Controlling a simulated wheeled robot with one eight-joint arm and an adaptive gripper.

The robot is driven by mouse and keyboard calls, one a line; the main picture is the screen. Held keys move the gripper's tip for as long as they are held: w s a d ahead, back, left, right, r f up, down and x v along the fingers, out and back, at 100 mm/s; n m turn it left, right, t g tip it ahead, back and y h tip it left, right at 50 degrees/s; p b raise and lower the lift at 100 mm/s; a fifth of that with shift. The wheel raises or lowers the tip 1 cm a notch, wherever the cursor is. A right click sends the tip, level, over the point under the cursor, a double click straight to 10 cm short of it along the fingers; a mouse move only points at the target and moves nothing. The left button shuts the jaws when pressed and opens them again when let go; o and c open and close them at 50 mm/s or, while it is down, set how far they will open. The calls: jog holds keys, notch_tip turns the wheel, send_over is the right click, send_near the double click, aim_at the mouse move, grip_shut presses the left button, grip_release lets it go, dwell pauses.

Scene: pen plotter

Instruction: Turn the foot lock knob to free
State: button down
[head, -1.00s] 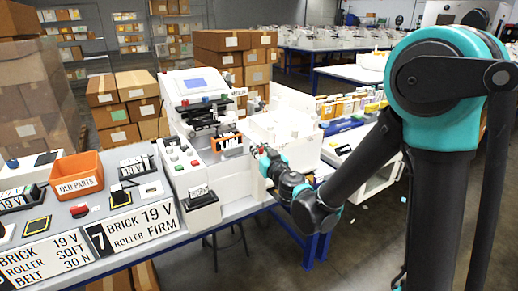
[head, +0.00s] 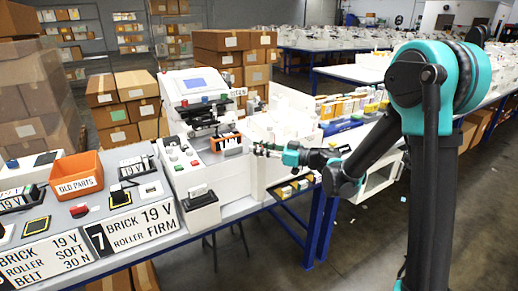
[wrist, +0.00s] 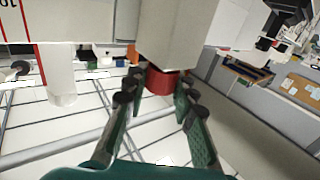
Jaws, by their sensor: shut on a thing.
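A white machine (head: 190,185) with a small screen, buttons and a roller assembly stands on the bench. My gripper (head: 262,149) is at the machine's right side in the head view. In the wrist view, the two green fingers of my gripper (wrist: 155,97) are on either side of a short red knob (wrist: 159,82), shut on it. The knob sits beneath a pale grey block (wrist: 172,35). Its marking and turn position cannot be read. In the head view the knob is too small and covered to make out.
An orange bin (head: 75,178) labelled OLD PARTS and black-and-white sign plates (head: 132,229) lie on the bench to the left. Stacked cardboard boxes (head: 125,95) stand behind. A white post (wrist: 60,85) stands left of the fingers. Floor is open at the lower right.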

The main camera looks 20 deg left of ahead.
jog(key=shift+n+g, duration=0.4)
jog(key=shift+g, duration=0.2)
jog(key=c, duration=1.2)
grip_release()
jog(key=d, duration=1.2)
jog(key=shift+s, duration=0.1)
